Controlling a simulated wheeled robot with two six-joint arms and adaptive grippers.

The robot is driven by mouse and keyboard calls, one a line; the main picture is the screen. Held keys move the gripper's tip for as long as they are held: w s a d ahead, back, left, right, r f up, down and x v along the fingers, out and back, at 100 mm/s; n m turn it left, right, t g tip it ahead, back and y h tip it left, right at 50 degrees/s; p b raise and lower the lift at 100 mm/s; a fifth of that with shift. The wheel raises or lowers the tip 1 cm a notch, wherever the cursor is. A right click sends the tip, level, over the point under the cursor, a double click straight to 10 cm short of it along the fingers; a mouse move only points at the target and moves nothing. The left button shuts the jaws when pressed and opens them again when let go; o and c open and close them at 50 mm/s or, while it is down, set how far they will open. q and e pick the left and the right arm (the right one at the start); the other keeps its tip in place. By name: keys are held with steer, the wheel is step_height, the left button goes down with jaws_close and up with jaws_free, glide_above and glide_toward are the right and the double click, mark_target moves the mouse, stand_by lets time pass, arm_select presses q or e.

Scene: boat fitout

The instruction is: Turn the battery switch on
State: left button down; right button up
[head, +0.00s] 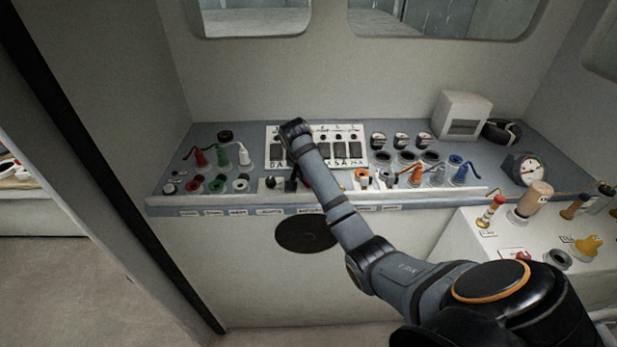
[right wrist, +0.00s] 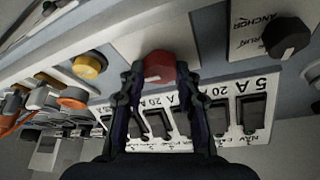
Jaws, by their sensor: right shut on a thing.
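The battery switch appears to be the red knob (right wrist: 158,68) on a pale plate in the right wrist view. My right gripper (right wrist: 155,72) is shut on it, one dark finger on each side. The knob's label and exact setting cannot be read. In the head view my right gripper (head: 292,184) reaches down to the front strip of the console, below the white breaker panel (head: 272,133); the red knob is hidden there by the gripper. My left gripper is not in view.
Black rocker switches (right wrist: 250,112) sit close beside the fingers. A black knob (right wrist: 287,38) with an anchor label and a yellow knob (right wrist: 90,66) flank the red one. Plugs with wires (head: 200,158) stand left on the console; a gauge (head: 524,168) stands right.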

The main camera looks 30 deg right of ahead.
steer(key=shift+w+r, duration=0.1)
steer(key=shift+r, duration=0.05)
steer(key=o, duration=1)
steer(key=shift+o, duration=0.7)
steer(key=shift+a+r, duration=0.1)
steer(key=shift+r, duration=0.1)
steer(key=shift+s+a+r, duration=0.3)
steer(key=shift+a+r, duration=0.1)
steer(key=shift+r, duration=0.15)
steer(key=shift+s+a+r, duration=0.25)
steer(key=shift+a+r, duration=0.1)
steer(key=shift+r, duration=0.2)
steer(key=s+a, duration=0.6)
steer(key=a, duration=0.3)
steer(key=shift+s, duration=0.3)
